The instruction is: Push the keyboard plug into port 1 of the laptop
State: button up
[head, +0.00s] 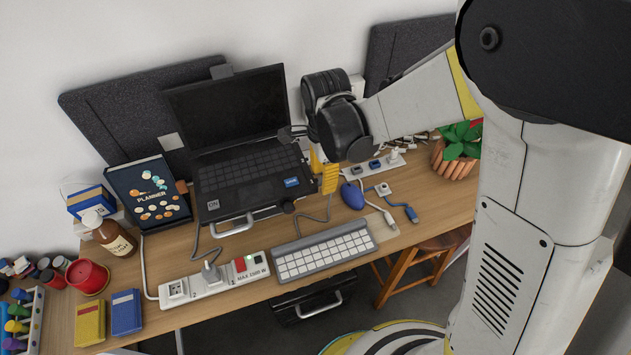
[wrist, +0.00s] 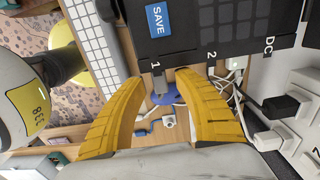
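The open black laptop (head: 250,178) stands on the desk. Its right side faces my wrist camera, with port labels 1, 2 and DC on the laptop edge (wrist: 225,52). My yellow-fingered gripper (head: 326,176) is at this side. In the wrist view my gripper (wrist: 156,84) is open, its fingers spread either side of port 1. A small grey plug (wrist: 161,98) lies between the fingers, apart from both, at the laptop edge below label 1. It appears to be in port 1; how deep is unclear. The white keyboard (head: 325,254) lies in front, its cable rising towards my gripper.
A blue mouse (head: 353,196) and a blue connector (head: 411,213) lie right of the laptop. A power strip (head: 215,283) lies at front left, another (head: 372,165) behind the mouse. A potted plant (head: 457,156) stands at the right.

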notch_tip(320, 180, up, 12)
dwell(0.6)
jog(key=s+d+r+n+t, duration=0.2)
jog(key=s+d+n+t, duration=0.1)
jog(key=s+d+n, duration=0.2)
jog(key=s+d+r+n+t, duration=0.3)
jog(key=s+d+n, duration=0.3)
jog(key=d+n, duration=0.3)
jog(key=d+t, duration=0.1)
jog(key=d, duration=0.2)
jog(key=shift+s, duration=0.15)
dwell(1.0)
